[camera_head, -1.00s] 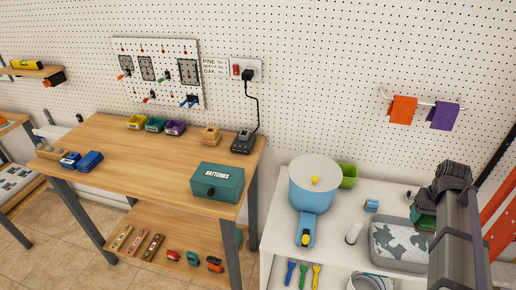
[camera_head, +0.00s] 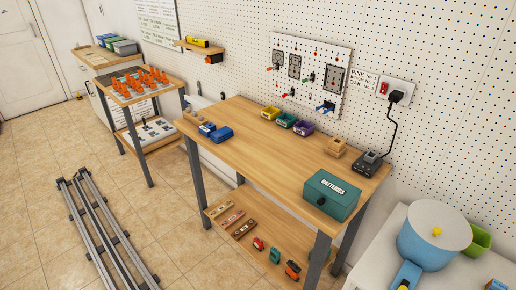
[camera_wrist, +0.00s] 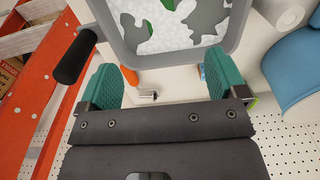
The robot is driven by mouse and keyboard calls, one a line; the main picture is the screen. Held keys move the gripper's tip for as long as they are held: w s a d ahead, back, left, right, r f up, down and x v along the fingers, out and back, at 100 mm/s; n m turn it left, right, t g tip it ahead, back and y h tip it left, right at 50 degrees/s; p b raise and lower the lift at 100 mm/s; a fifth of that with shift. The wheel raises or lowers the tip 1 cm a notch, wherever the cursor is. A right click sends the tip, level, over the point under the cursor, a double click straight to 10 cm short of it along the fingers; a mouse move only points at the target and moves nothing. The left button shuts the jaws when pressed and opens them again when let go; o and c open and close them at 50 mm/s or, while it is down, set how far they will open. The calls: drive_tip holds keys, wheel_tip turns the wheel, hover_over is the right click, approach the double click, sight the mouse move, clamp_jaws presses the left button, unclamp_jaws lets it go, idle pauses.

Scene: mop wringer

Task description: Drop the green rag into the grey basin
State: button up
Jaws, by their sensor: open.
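The grey basin (camera_wrist: 236,28) shows at the top of the wrist view, partly cut off, with white and grey patches inside. My gripper (camera_wrist: 160,68) is open, its two teal-green finger pads apart on either side near the basin's edge. No rag shows between the fingers. The head view shows neither the basin nor my gripper.
The workbench holds a teal batteries box (camera_head: 332,195). In the wrist view, a black handle (camera_wrist: 75,57) and orange-red frame are left.

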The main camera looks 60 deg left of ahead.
wheel_tip(320, 180, up, 11)
drive_tip(key=p, duration=1)
drive_tip(key=shift+f, duration=0.15)
drive_tip(key=shift+f, duration=0.1)
drive_tip(key=shift+s, duration=0.1)
drive_tip(key=s+m, duration=0.3)
drive_tip(key=s, duration=1.6)
drive_tip(key=shift+a, duration=0.15)
